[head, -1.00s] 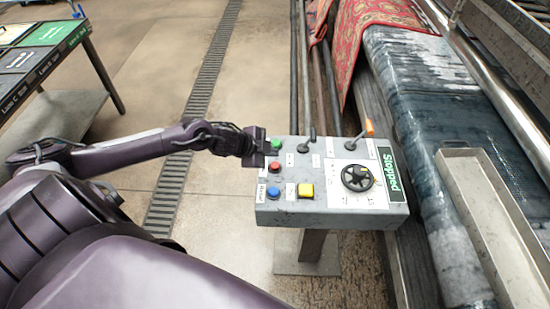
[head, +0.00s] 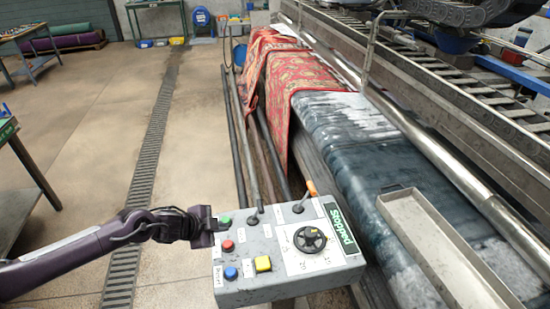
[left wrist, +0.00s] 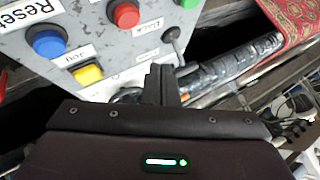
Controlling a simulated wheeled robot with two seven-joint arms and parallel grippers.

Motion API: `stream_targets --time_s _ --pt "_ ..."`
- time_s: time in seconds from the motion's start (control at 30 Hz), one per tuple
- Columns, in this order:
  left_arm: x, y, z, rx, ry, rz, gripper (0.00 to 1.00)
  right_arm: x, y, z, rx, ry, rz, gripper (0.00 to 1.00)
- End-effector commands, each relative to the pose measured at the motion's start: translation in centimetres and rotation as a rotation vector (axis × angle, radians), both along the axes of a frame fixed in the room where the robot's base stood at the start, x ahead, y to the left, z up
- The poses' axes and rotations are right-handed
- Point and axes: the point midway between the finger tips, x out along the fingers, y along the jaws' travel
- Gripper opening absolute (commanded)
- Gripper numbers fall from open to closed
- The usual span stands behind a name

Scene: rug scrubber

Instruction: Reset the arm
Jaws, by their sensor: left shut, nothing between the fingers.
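My left gripper (head: 211,231) is shut and empty at the upper left edge of the control panel (head: 240,292), by the green button (head: 225,219). In the left wrist view its closed fingers (left wrist: 161,84) stand in front of the panel, whose red button (left wrist: 126,14), blue button (left wrist: 48,41) and yellow button (left wrist: 88,73) show. I cannot tell whether the fingers touch the panel. The panel also bears a black dial (head: 309,239), two levers and a sign that reads "Stopped" (head: 340,228). My right gripper is not in view.
The rug machine (head: 360,150) runs along the right, with a red patterned rug (head: 300,90) over its far end. A metal tray (head: 440,245) lies at the right. A table (head: 35,175) stands at the left. The floor between is clear, with a drain grate (head: 150,150).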

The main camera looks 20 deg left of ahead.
Motion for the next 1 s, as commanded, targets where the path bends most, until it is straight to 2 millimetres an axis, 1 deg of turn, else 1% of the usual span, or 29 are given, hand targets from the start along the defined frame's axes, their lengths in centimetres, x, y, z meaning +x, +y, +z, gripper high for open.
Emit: stream_targets --time_s 0.07,0.17,0.27,0.3,0.37,0.4,0.5,0.57,0.67,0.8,1.0 --pt "0.0 -0.1 0.0 0.0 0.0 0.0 0.0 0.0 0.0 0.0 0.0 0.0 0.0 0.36" --pt "-0.4 -1.6 -0.4 -0.011 -0.001 0.009 0.0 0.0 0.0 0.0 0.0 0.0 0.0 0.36" --pt "-1.3 -5.5 -0.9 -0.035 -0.006 0.048 0.0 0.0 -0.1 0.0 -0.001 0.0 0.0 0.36" --pt "-1.9 -7.4 -0.9 -0.049 -0.005 0.079 0.0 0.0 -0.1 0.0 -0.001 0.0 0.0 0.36" --pt "-3.0 -10.3 -0.7 -0.074 0.003 0.143 0.0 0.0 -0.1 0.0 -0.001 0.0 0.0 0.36" --pt "-3.9 -11.9 -0.2 -0.091 0.013 0.198 0.0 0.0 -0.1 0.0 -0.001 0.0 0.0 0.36" --pt "-6.5 -14.3 1.2 -0.127 0.07 0.349 0.0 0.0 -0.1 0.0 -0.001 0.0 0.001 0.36" --pt "-8.0 -14.9 1.9 -0.145 0.115 0.433 0.0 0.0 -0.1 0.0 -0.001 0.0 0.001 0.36" --pt "-10.3 -15.1 2.9 -0.166 0.189 0.545 0.0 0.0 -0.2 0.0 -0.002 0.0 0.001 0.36" --pt "-13.1 -14.9 3.9 -0.191 0.287 0.667 0.0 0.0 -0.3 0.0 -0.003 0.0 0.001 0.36" --pt "-16.9 -14.5 5.0 -0.223 0.425 0.803 0.0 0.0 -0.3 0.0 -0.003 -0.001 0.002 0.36"
